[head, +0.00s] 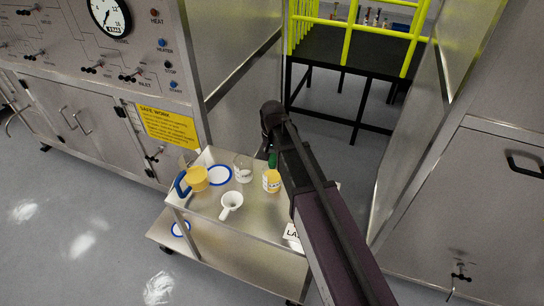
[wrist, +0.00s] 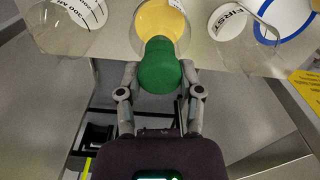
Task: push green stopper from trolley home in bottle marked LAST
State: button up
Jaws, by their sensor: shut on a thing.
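My gripper (wrist: 158,80) is shut on the green stopper (wrist: 158,66), one finger on each side. In the head view the stopper (head: 272,159) shows just above a clear bottle with yellow contents (head: 271,182). In the wrist view it overlaps the near side of that bottle (wrist: 176,22); I cannot tell whether it touches or sits in the mouth. The bottle's label is not readable. A white label reading "LA" (head: 291,233) shows at the trolley's right front, the rest hidden by my arm. The trolley (head: 225,232) is steel.
A clear vessel marked FIRST (wrist: 232,22) and another clear vessel (wrist: 62,28) flank the bottle. Steel panels stand close on both sides.

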jog(key=o, duration=1.1)
jog(key=shift+r, duration=0.1)
